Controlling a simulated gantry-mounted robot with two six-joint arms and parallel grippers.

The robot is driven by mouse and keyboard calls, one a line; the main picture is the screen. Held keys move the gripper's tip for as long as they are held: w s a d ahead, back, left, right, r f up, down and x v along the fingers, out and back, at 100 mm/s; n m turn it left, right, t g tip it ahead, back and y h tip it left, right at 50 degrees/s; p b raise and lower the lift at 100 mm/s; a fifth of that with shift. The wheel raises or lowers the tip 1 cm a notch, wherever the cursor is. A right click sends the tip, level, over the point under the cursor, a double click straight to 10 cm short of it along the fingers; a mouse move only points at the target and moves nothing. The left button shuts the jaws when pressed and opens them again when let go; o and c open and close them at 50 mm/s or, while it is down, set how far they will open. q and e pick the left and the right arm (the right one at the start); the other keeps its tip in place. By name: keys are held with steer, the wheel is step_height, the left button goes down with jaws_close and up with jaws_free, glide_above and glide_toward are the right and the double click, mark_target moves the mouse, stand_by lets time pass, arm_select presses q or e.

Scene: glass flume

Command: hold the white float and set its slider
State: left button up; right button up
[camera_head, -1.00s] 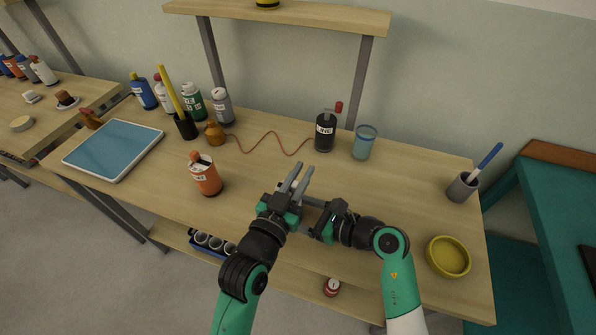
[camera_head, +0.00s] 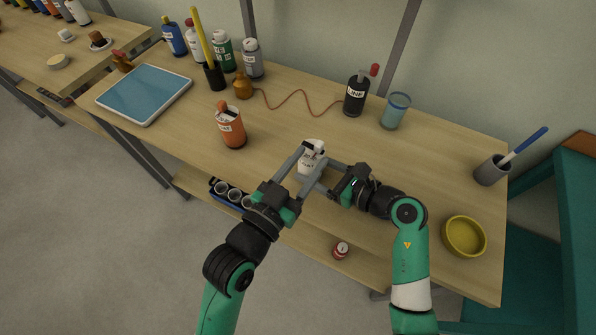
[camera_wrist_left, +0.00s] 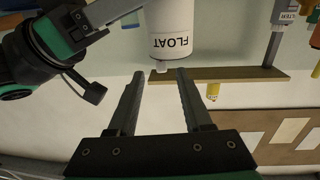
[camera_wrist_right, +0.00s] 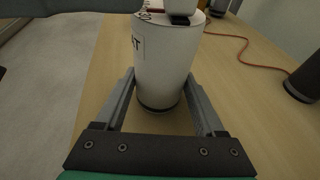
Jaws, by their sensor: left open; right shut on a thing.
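The white float (camera_head: 311,160) is a white cylinder with a dark label "FLOAT", seen between my two grippers in the head view. In the left wrist view the float (camera_wrist_left: 171,32) shows its lettering and a small nub at one end. My right gripper (camera_head: 322,178) is shut on the float; in the right wrist view its fingers lie on both sides of the white body (camera_wrist_right: 162,75). A dark piece, perhaps the slider (camera_wrist_right: 180,19), sits at its top. My left gripper (camera_head: 306,166) is open, its fingers close to the float; I cannot tell whether they touch it.
An orange bottle (camera_head: 231,128) stands left of the float. A black bottle (camera_head: 355,97) and a blue glass (camera_head: 395,111) stand behind. A yellow bowl (camera_head: 464,236) is at the right. A brown cord (camera_head: 290,103) crosses the table. The table around the middle right is clear.

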steer(key=shift+f, duration=0.1)
arm_select(q)
steer(key=v, duration=0.3)
steer(key=shift+s+a, duration=0.2)
steer(key=shift+s, duration=0.2)
arm_select(e)
steer(key=o, duration=1)
steer(key=shift+c, duration=0.2)
